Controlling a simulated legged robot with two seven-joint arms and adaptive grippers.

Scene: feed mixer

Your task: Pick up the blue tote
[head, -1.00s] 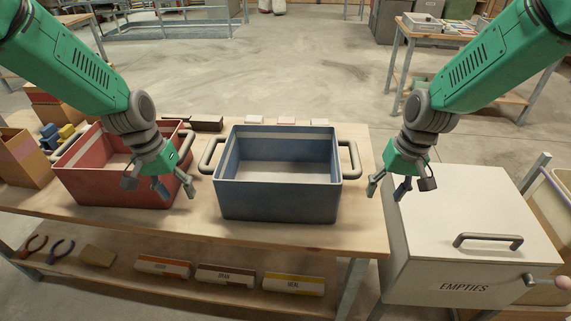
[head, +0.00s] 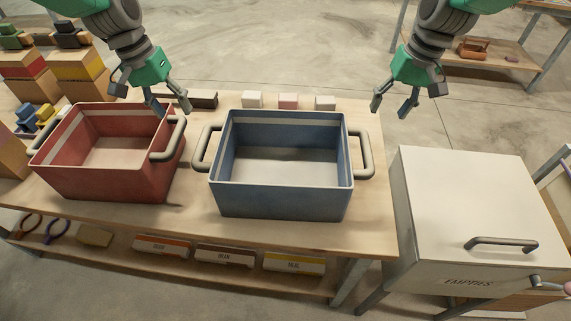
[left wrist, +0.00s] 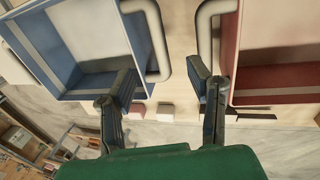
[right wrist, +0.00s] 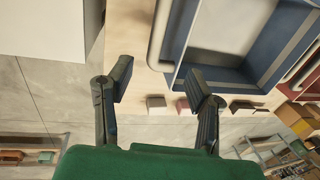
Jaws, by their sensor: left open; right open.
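The blue tote (head: 280,199) stands upright and empty on the wooden bench, with a grey loop handle at each end. It also shows in the left wrist view (left wrist: 80,85) and in the right wrist view (right wrist: 235,72). My left gripper (head: 172,108) is open and empty, above the bench behind the gap between the red tote (head: 110,183) and the blue tote. My right gripper (head: 391,108) is open and empty, behind and to the right of the blue tote's right handle (head: 367,155). Neither gripper touches the blue tote's left handle (head: 202,149) or right handle.
A white box marked EMPTIES (head: 470,200) stands close to the bench's right end. Several small blocks (head: 288,101) line the bench behind the blue tote. The lower shelf holds labelled boxes (head: 225,253). Bare bench (head: 190,215) lies between the totes.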

